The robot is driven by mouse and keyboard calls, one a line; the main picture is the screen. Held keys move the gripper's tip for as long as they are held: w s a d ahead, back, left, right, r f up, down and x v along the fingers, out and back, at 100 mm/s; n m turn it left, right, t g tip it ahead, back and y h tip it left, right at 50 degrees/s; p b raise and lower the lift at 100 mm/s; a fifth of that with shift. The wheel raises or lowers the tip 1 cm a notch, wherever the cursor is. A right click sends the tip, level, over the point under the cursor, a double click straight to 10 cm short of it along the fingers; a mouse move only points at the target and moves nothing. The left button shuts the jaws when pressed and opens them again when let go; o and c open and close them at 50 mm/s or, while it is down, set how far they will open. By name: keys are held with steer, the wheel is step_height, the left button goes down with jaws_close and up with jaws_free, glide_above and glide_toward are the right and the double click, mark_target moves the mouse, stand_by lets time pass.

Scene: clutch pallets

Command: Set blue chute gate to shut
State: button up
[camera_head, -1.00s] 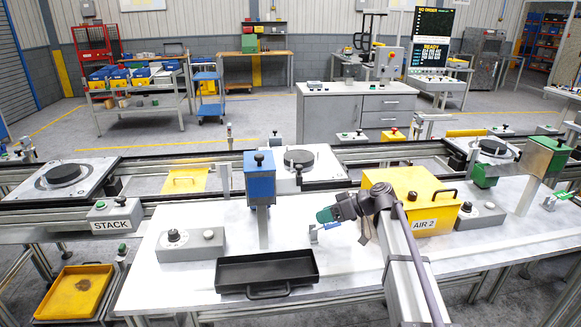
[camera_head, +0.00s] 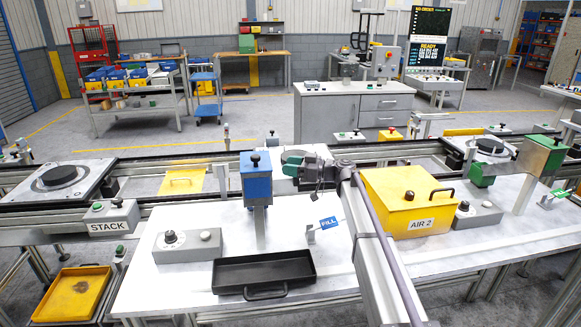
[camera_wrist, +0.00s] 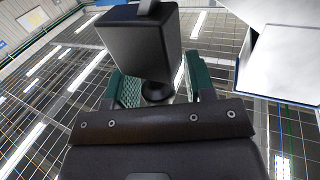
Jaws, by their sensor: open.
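The blue chute (camera_head: 257,180) is a blue box on a grey post on the white bench in the head view. A black knob (camera_head: 255,158) sits near its top, and its gate position is not clear. My gripper (camera_head: 290,164), with green fingers, is just right of the chute's upper part; I cannot tell if they touch. In the wrist view, my gripper (camera_wrist: 155,92) is open, its green pads apart. A dark box-shaped part (camera_wrist: 142,45) with a small round knob stands between or beyond them; I cannot tell what it belongs to.
A blue FILL flag (camera_head: 328,222) stands below my arm. A black tray (camera_head: 265,272) lies in front of the chute. A grey control box (camera_head: 188,246) stands at left. The yellow AIR 2 box (camera_head: 405,200) is right of my arm. A conveyor with pallets runs behind.

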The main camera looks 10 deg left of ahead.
steer(key=shift+a, duration=0.15)
jaws_close()
stand_by(0.4)
